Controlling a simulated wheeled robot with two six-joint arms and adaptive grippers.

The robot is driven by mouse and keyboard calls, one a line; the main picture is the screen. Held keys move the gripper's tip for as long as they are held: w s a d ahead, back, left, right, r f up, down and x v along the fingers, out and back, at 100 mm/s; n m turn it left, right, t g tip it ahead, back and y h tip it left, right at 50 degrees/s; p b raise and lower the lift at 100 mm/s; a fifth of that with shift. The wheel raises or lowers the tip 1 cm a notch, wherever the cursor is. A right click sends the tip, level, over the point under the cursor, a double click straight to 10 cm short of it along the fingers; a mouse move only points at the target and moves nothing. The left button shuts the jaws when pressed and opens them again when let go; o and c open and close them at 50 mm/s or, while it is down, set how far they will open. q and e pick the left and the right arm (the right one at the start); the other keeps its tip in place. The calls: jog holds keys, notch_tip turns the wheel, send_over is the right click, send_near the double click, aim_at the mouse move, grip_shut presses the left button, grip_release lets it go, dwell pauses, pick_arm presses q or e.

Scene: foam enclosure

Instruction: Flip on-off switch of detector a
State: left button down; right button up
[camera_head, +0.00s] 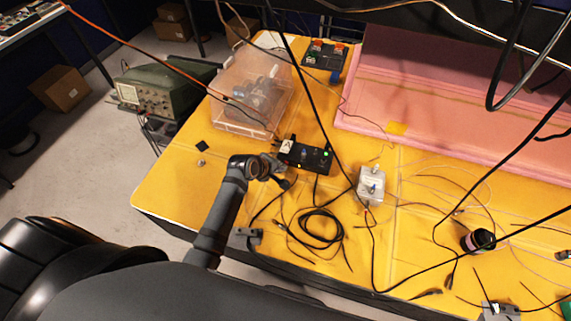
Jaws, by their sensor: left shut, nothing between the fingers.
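My left gripper (281,172) is shut and empty, at the near left side of the black box. I cannot tell whether it touches the box. The switch is too small to make out. My right gripper is not in view.
A clear plastic bin (250,95) stands behind the black box. A pink foam enclosure (460,95) fills the back right. Coiled black cable (318,228) and loose wires cover the near middle of the table. Dark cables hang across the view. A black cylinder (478,240) stands at right.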

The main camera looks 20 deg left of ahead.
pick_arm(q)
jog(key=shift+s+r+p, duration=0.65)
jog(key=shift+r+p, duration=0.2)
jog(key=shift+p, duration=0.4)
jog(key=shift+s+r+p, duration=0.4)
jog(key=shift+s+p, duration=0.3)
jog(key=shift+p, duration=0.15)
jog(key=shift+a, duration=0.1)
jog(key=v, duration=1.2)
jog(key=shift+f, duration=0.1)
